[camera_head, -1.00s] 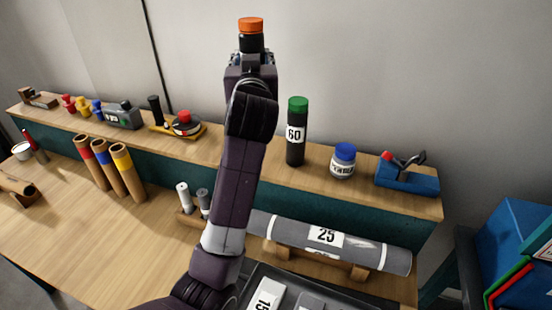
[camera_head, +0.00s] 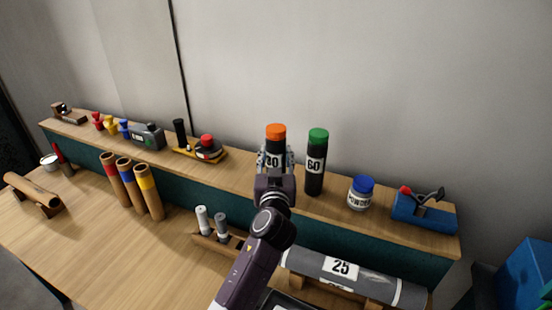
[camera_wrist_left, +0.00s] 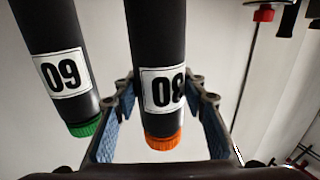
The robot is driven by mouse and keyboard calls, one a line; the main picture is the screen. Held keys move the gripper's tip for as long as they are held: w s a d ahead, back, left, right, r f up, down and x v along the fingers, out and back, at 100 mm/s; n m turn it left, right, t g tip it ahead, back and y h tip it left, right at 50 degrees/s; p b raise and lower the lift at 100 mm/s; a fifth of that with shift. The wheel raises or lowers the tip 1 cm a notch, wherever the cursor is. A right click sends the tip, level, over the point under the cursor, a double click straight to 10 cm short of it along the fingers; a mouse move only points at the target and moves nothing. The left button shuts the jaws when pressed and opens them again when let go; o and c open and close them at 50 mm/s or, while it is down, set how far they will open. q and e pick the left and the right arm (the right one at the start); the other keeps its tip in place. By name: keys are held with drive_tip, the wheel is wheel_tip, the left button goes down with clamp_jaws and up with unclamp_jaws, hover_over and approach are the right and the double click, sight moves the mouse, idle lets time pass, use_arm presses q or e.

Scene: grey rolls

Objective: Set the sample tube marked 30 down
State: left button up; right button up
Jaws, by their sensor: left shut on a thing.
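The orange-capped dark sample tube (camera_head: 275,134) is upright in my left gripper (camera_head: 275,160), beside the green-capped tube marked 60 (camera_head: 315,165). Its white label ends in 0; the first digit is hard to read, 3 or 8. In the left wrist view the tube (camera_wrist_left: 156,40) is between the two blue-padded fingers (camera_wrist_left: 162,125), label upside down. The gripper is shut on it. The tube's lower end is hidden by my gripper in the head view, so I cannot tell whether it touches the shelf (camera_head: 240,178). My right gripper is not in view.
The 60 tube (camera_wrist_left: 62,75) stands close to the right of the held tube in the head view. Further right are a blue-capped powder jar (camera_head: 361,193) and a blue tool block (camera_head: 424,212). A yellow-based item (camera_head: 200,152) is left. A grey roll marked 25 (camera_head: 350,272) lies below.

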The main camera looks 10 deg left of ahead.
use_arm(q)
drive_tip(key=shift+f, duration=0.8)
drive_tip(key=shift+f, duration=0.15)
drive_tip(key=o, duration=1.2)
